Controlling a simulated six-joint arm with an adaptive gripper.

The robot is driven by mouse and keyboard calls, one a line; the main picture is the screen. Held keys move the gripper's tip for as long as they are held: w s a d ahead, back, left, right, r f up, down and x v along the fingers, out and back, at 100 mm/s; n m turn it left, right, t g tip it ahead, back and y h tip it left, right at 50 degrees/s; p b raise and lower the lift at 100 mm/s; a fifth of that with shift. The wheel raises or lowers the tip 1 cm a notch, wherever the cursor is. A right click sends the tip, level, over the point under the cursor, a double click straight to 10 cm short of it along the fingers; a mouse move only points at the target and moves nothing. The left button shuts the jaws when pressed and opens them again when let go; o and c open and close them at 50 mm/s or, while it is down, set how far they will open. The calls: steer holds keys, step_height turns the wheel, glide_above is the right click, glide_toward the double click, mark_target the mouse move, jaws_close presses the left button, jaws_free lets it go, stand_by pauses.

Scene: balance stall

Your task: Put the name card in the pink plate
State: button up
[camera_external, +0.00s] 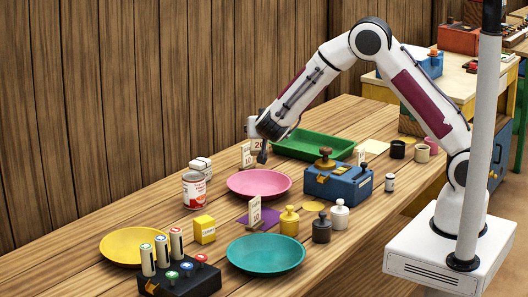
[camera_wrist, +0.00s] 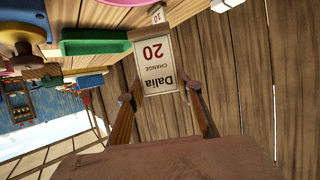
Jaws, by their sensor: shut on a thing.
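A bit of pink plate (camera_wrist: 98,2) shows at the wrist view's top edge.
A small card marked 10 (camera_external: 246,156) stands behind the plate. A green tray (camera_external: 313,146) and a blue box with a brass knob (camera_external: 338,186) are to the right. A red-and-white can (camera_external: 194,190) stands left. A teal plate (camera_external: 265,254) and several weights are in front.

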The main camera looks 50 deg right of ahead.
mark_target(259, 141)
steer(key=shift+f, duration=0.1)
steer(key=shift+f, duration=5.35)
steer(key=o, duration=1.3)
steer(key=shift+r, duration=3.5)
steer(key=shift+w+a+r, duration=0.1)
